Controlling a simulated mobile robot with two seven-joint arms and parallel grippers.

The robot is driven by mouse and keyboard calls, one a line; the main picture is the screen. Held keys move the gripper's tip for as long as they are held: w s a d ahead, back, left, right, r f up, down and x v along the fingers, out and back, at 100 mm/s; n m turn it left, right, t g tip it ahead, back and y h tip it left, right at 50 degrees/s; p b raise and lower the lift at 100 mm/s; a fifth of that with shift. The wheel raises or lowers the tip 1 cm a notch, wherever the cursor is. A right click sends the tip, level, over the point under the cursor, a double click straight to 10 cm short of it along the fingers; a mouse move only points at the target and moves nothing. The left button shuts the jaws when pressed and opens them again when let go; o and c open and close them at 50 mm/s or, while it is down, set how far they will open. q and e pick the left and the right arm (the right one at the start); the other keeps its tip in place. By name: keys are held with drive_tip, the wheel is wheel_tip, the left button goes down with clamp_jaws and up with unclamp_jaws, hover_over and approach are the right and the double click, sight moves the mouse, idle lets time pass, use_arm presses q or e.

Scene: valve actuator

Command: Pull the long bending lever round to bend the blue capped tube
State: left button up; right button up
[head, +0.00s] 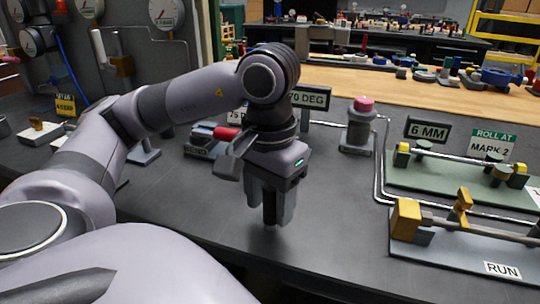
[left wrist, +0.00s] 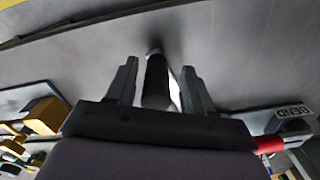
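My left gripper (head: 268,208) points down over the front of the dark bench, fingers apart. A dark round bar with a pale tip (left wrist: 156,80) stands between the fingers in the left wrist view, with gaps beside it. It looks like a grip end, but I cannot tell whether it belongs to the long lever. The bending station with its BEND label (head: 196,150) is behind my gripper, partly hidden by it. A red cylinder (head: 226,133) shows there, and in the left wrist view (left wrist: 268,145). I cannot make out a blue cap on any tube. My right gripper is out of view.
A pink-topped post (head: 362,112) stands right of the degree sign (head: 310,98). A bent silver tube (head: 378,170) runs to the right. The 6 MM fixture (head: 400,178) and RUN fixture (head: 460,250) occupy the right side. Bare bench lies between them and my gripper.

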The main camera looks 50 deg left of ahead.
use_arm(q)
wheel_tip(320, 180, up, 7)
drive_tip(key=shift+f+p, duration=0.2)
drive_tip(key=shift+p, duration=1.05)
drive_tip(key=shift+r, duration=0.3)
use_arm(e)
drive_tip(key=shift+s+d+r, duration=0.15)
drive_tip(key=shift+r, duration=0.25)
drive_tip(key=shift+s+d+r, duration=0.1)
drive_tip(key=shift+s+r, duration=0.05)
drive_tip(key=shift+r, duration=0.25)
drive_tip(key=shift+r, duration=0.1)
